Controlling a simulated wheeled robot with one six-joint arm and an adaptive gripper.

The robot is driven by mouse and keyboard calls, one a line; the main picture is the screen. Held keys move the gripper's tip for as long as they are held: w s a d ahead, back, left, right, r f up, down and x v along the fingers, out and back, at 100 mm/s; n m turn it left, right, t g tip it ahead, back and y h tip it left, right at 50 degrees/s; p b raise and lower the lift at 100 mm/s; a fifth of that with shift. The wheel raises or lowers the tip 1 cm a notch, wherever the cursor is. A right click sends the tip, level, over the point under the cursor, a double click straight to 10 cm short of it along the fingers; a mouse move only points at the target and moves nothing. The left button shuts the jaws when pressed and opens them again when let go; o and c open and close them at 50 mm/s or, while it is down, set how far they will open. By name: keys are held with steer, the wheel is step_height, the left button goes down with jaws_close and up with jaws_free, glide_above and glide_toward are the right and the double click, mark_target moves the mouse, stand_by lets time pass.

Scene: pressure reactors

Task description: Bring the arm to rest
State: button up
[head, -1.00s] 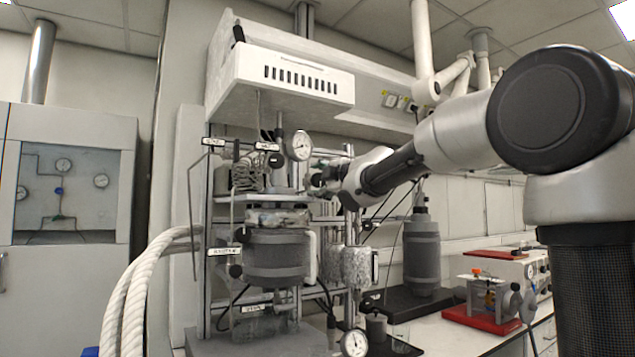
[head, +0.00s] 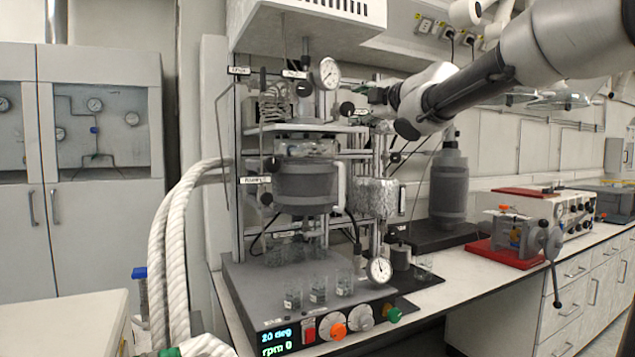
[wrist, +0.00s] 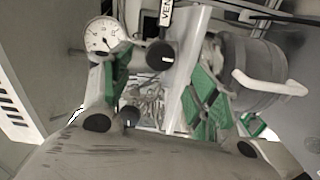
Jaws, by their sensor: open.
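My gripper (head: 366,98) is at the upper right of the reactor stand, a little right of and below the round pressure gauge (head: 327,73). In the wrist view my gripper (wrist: 160,92) has its two green-padded fingers spread apart. A black knob (wrist: 161,56) with a label starting "VEN" shows between the fingers. I cannot tell how far it is from the pads. The gauge (wrist: 105,35) shows beside the left finger. My arm reaches in from the upper right of the head view. The grey reactor vessel (head: 305,184) hangs below the gripper's level.
A hotplate base (head: 280,295) carries several small glass beakers. Thick white hoses (head: 172,260) run down at its left. A dark cylinder (head: 449,185) and a red-based device (head: 515,250) stand on the bench at right. An overhead hood (head: 300,30) is close above.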

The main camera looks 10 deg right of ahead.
steer(key=s+d+f+m+g+h, duration=0.1)
steer(key=d+f+m+g+h, duration=0.1)
steer(key=d+f+m+h, duration=0.3)
steer(key=s+d+f+m+g, duration=0.1)
steer(key=d+f+m+g, duration=0.15)
steer(key=f, duration=0.55)
steer(key=s+d+f+m+g+h, duration=0.25)
steer(key=s+d+f+m, duration=0.3)
steer(key=s+f, duration=0.4)
steer(key=s+f+m+g, duration=0.2)
steer(key=s+f, duration=0.2)
steer(key=s, duration=0.4)
steer(key=s+f+m+g+y, duration=0.1)
steer(key=s+f+m+g, duration=0.1)
steer(key=s+f, duration=0.3)
steer(key=s+f+m+g+y, duration=0.1)
steer(key=s+f+m+g, duration=0.1)
steer(key=s, duration=1)
step_height(320, 180, down, 3)
steer(key=shift+s+a+r+m, duration=0.15)
steer(key=shift+s+m, duration=0.1)
steer(key=shift+m, duration=0.25)
